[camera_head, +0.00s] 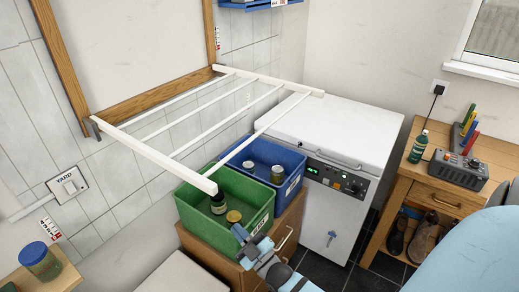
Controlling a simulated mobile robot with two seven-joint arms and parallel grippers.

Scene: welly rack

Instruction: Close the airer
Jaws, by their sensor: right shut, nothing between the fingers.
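The airer (168,162) is a white slatted frame that juts out from the wall below a wooden-framed panel (62,62). It is folded out, roughly level, with several thin rails between two side bars. Its outer rail (262,131) hangs over a green crate and a blue crate. My right gripper (238,232) is shut and empty, low at the front edge of the green crate. In the picture it is below and right of the near side bar's free end, apart from it. My left gripper is not in view.
The green crate (188,212) and blue crate (296,165) hold jars and stand on a wooden cabinet (288,238). A white chest appliance (335,128) stands to the right. A wooden bench (436,194) with a bottle and a tool rack is further right.

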